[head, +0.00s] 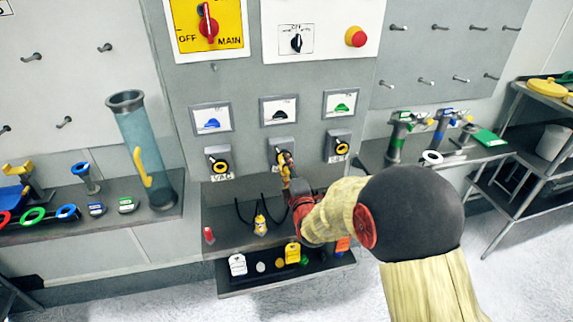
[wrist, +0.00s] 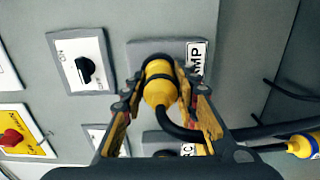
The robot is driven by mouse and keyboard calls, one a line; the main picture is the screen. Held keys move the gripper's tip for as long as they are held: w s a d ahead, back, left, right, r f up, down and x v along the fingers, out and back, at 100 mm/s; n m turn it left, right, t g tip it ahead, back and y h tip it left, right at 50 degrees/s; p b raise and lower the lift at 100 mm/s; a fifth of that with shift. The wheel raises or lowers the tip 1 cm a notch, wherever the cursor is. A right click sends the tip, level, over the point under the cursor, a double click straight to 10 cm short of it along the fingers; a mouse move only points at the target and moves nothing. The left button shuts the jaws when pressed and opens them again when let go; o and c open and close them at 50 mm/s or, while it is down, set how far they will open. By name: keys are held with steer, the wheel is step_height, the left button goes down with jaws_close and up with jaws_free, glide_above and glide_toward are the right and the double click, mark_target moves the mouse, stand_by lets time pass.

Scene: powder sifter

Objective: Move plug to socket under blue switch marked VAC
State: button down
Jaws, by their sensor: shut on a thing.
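A yellow plug (wrist: 159,84) with a black cable sits at the middle socket (head: 283,152), under the black switch (head: 279,110); the wrist view shows a label ending in "MP" there. My gripper (head: 286,166) is shut on this plug, with one finger on each side in the wrist view (wrist: 160,92). Whether the plug is fully seated I cannot tell. The VAC socket (head: 217,163) is to the left, under the blue switch (head: 211,119), and looks empty. In the wrist view its label (wrist: 188,149) shows partly below, behind my gripper.
Another yellow plug (head: 261,225) stands on the shelf (head: 225,238) below the panel, with black cables. A third socket (head: 340,147) is on the right, under the green switch (head: 341,104). A tall blue-tinted tube (head: 138,140) stands left of the panel.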

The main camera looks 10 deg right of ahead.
steer(key=shift+s+b, duration=0.6)
steer(key=shift+s, duration=2.2)
steer(key=shift+r, duration=0.1)
